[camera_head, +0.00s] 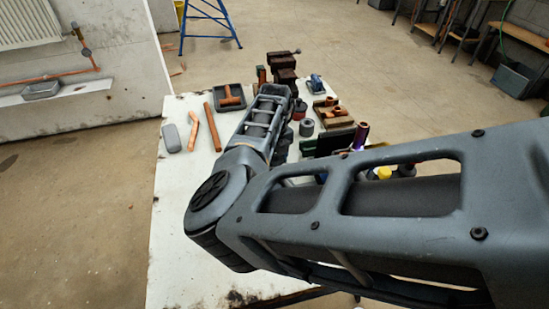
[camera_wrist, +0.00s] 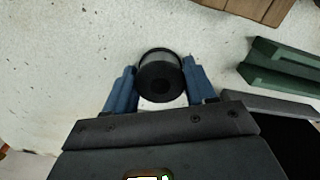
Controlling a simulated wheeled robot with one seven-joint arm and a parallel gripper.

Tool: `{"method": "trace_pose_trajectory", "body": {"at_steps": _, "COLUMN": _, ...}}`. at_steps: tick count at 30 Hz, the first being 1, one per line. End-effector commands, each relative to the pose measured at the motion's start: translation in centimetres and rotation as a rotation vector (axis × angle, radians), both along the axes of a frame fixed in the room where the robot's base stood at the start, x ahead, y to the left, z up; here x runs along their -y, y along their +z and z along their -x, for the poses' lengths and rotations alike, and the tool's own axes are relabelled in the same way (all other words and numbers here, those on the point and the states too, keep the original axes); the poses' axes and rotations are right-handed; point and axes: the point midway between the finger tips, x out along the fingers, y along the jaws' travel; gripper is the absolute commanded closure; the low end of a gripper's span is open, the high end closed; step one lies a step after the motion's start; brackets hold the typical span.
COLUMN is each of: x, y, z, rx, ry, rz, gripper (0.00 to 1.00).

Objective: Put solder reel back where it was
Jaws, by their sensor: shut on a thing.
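In the head view my arm hides the gripper and the held reel.
In the wrist view a green channel (camera_wrist: 280,68) and a wooden block (camera_wrist: 258,8) lie to the right. In the head view the bench (camera_head: 180,215) carries a grey tray (camera_head: 217,101), copper pipe (camera_head: 213,127) and a wooden block with fittings (camera_head: 333,122). Its front left is clear.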

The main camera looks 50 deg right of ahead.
Motion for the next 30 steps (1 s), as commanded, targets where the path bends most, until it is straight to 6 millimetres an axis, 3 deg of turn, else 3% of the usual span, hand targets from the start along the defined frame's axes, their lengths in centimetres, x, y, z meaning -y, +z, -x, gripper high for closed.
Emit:
{"method": "trace_pose_trajectory", "body": {"at_steps": 6, "x": 0.0, "y": -0.4, "z": 0.0, "rx": 0.000, "ry": 0.001, "rz": 0.000, "gripper": 0.86}}
{"method": "trace_pose_trajectory", "body": {"at_steps": 7, "x": 0.0, "y": -0.4, "z": 0.0, "rx": 0.000, "ry": 0.001, "rz": 0.000, "gripper": 0.44}}
{"method": "trace_pose_trajectory", "body": {"at_steps": 14, "x": 0.0, "y": -0.3, "z": 0.0, "rx": 0.000, "ry": 0.000, "rz": 0.000, "gripper": 0.22}}
{"method": "trace_pose_trajectory", "body": {"at_steps": 25, "x": 0.0, "y": 0.4, "z": -0.1, "rx": 0.001, "ry": 0.000, "rz": 0.000, "gripper": 0.20}}
{"method": "trace_pose_trajectory", "body": {"at_steps": 30, "x": 0.0, "y": 2.8, "z": -0.1, "rx": 0.004, "ry": 0.000, "rz": 0.003, "gripper": 0.20}}
